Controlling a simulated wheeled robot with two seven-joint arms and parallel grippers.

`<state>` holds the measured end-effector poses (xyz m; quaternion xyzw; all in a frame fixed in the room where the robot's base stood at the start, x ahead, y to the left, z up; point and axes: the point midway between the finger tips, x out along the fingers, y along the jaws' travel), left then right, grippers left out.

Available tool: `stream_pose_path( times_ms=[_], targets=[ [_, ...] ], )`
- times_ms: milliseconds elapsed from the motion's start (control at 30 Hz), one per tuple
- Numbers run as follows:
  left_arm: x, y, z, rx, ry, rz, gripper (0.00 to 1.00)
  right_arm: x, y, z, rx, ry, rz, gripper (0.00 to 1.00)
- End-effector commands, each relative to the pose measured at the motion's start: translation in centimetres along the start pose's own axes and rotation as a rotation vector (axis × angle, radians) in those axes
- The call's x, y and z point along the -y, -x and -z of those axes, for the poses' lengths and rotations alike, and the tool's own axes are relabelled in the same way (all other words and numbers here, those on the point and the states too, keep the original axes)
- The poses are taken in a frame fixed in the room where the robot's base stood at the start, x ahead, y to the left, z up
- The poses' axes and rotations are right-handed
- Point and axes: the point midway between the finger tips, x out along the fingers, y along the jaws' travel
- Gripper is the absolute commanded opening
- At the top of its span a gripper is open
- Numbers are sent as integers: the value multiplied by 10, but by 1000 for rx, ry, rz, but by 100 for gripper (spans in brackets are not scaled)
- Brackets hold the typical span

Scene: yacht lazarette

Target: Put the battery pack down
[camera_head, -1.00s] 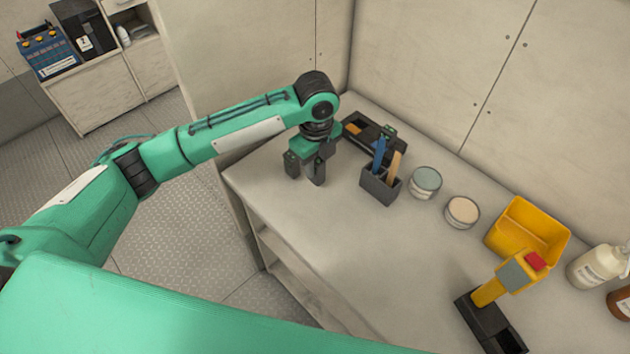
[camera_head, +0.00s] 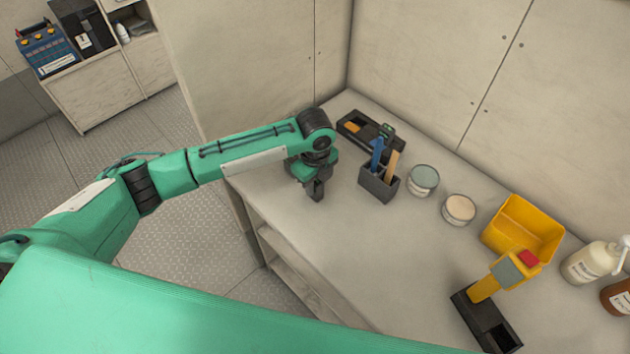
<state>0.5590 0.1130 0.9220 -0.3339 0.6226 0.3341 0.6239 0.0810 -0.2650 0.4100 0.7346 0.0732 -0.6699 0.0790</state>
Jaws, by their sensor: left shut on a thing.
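My left gripper (camera_head: 316,190) is over the left end of the pale worktop (camera_head: 300,225), pointing down, left of the dark tool holder. It is shut on the battery pack, but the pack is small and dark here and hard to tell from the fingers and wrist. I cannot tell whether the pack touches the worktop. My right gripper is not in view.
A black tray (camera_head: 355,121) stands behind the tool holder (camera_head: 377,186). Two round tins (camera_head: 423,181), a yellow bin (camera_head: 520,228), a yellow-handled tool (camera_head: 484,289) in a black base and bottles (camera_head: 590,263) stand to the right. The front middle of the worktop is clear.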

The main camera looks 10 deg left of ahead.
Motion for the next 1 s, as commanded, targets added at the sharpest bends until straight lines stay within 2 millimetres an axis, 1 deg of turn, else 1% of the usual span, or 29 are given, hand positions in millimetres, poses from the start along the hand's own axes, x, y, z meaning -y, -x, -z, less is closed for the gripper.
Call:
stream_pose_path(
  times_ms=[33, 67, 100, 133, 400, 533, 667, 900, 1000],
  targets=[
    [0, 0, 0, 0, 0, 0, 31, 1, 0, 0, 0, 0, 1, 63],
    [0, 0, 0, 0, 0, 0, 37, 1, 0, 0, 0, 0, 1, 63],
    [0, 0, 0, 0, 0, 0, 45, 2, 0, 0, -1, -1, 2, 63],
    [0, 0, 0, 0, 0, 0, 47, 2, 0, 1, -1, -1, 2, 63],
    [0, 0, 0, 0, 0, 0, 47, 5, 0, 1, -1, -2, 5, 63],
    [0, 9, 0, 1, 0, 0, 47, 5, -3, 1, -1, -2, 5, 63],
    [1, 31, 0, 1, -2, 4, 47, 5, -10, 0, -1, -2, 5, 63],
    [1, 83, 0, 1, -1, 4, 47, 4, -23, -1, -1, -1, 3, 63],
    [1, 101, 0, 1, -1, 3, 47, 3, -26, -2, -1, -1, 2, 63]
  ],
)
